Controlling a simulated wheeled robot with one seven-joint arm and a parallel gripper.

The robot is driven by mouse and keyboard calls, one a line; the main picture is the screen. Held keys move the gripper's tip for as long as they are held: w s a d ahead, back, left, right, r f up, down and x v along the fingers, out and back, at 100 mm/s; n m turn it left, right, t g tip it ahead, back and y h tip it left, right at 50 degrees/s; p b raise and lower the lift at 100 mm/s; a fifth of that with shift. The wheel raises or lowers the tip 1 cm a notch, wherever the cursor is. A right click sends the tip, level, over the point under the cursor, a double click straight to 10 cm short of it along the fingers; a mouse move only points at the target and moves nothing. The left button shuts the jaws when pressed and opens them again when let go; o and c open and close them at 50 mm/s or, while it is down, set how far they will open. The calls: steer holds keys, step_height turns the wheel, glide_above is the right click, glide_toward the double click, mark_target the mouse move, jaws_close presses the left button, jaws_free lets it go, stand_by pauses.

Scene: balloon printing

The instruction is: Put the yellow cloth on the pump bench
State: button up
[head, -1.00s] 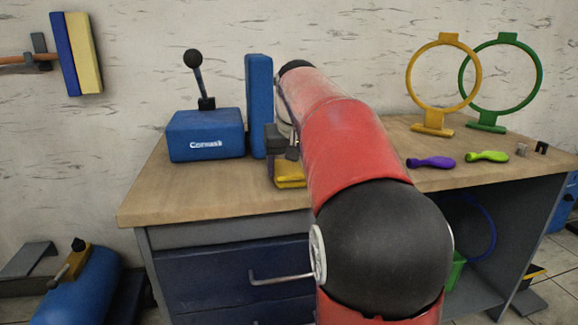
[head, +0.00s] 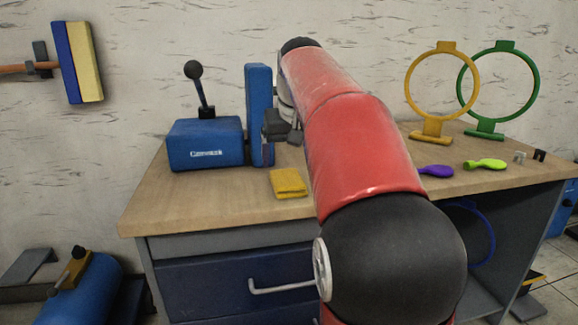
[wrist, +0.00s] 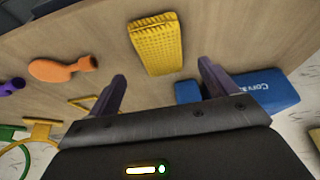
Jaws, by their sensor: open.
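The yellow cloth (head: 289,183) is a folded textured block lying flat on the wooden bench top (head: 215,195), near its front edge. It also shows in the wrist view (wrist: 156,43), beyond the fingertips and apart from them. My gripper (head: 268,152) is above and behind the cloth in the head view, beside the upright blue block. In the wrist view my gripper (wrist: 162,76) has its two fingers spread with nothing between them. My arm hides part of the bench top.
A blue box with a black-knobbed lever (head: 206,145) and an upright blue block (head: 259,100) stand at the back left. Yellow (head: 431,138) and green (head: 484,134) ring stands and purple (head: 436,171) and green (head: 485,165) balloons are right. An orange balloon (wrist: 60,69) shows in the wrist view.

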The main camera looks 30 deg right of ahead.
steer(key=d+p+v, duration=0.1)
steer(key=v, duration=0.5)
steer(key=s+a+f+n, duration=0.1)
steer(key=s+a+f, duration=0.7)
steer(key=s+f, duration=0.2)
steer(key=s+a+f+n+t+y, duration=0.1)
steer(key=s+a+f+n, duration=0.1)
steer(key=s+a+f, duration=0.6)
step_height(320, 180, down, 6)
steer(key=s, duration=0.3)
steer(key=shift+r, duration=0.2)
